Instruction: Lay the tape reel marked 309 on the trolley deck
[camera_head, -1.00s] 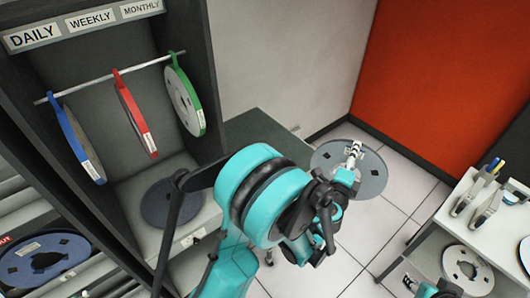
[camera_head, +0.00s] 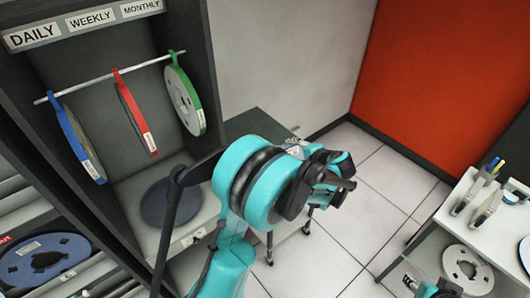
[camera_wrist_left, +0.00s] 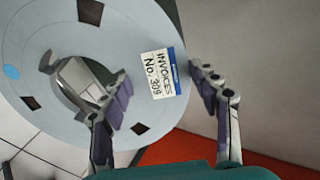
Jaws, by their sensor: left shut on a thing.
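The tape reel (camera_wrist_left: 60,120) is a pale grey disc with a centre hole and dark square cut-outs. Its label (camera_wrist_left: 160,75) reads INVOICES No. 309. My left gripper (camera_wrist_left: 165,88) is shut on it, one finger at the centre hole and the other by the outer rim. In the head view my left gripper (camera_head: 325,180) is over a dark-topped stand (camera_head: 262,124) beside the cabinet, and my arm hides most of the reel. I cannot tell for certain whether this stand is the trolley. A teal part of my right arm shows at the lower right edge; its jaws are unclear.
The cabinet holds hanging blue (camera_head: 80,143), red (camera_head: 136,118) and green (camera_head: 186,100) reels, with a dark reel (camera_head: 170,203) below. A white unit (camera_head: 463,212) at right carries pens and tools, with a pale reel (camera_head: 467,268) lower down. Tiled floor lies between.

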